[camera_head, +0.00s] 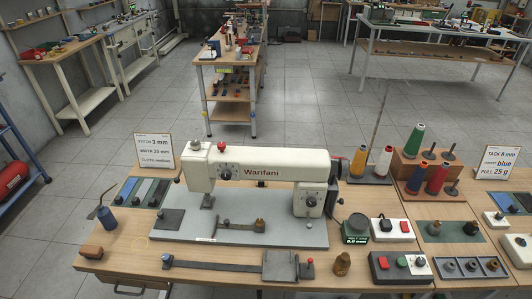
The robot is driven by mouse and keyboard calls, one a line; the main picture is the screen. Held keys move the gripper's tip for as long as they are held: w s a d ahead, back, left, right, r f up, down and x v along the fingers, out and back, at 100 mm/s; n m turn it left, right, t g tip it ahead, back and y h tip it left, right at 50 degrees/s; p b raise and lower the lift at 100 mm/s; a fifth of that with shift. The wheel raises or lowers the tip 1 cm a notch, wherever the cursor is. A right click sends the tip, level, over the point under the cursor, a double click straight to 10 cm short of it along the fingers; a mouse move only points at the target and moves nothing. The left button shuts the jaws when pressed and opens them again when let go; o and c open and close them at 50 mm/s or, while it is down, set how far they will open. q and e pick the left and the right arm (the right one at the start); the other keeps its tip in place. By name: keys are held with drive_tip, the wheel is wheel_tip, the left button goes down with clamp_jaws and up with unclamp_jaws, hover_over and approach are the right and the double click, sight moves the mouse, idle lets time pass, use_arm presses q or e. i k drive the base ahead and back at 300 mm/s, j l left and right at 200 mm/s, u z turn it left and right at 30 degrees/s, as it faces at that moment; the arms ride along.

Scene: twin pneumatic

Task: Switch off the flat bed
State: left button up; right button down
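A white flat bed sewing machine (262,172) marked "Warifani" stands on a grey base plate (300,232) on the wooden bench in front of me. Whether any switch is on or off is too small to tell. Neither of my grippers shows in this view.
A round black-topped device (356,228) with a green display stands between machine and boxes. Thread cones (414,140) stand on a wooden stand at the right. A metal bar with a plate (280,266) lies along the front. Signs (154,151) stand behind.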

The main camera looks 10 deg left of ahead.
sight(383, 264)
drive_tip(key=z, duration=1.05)
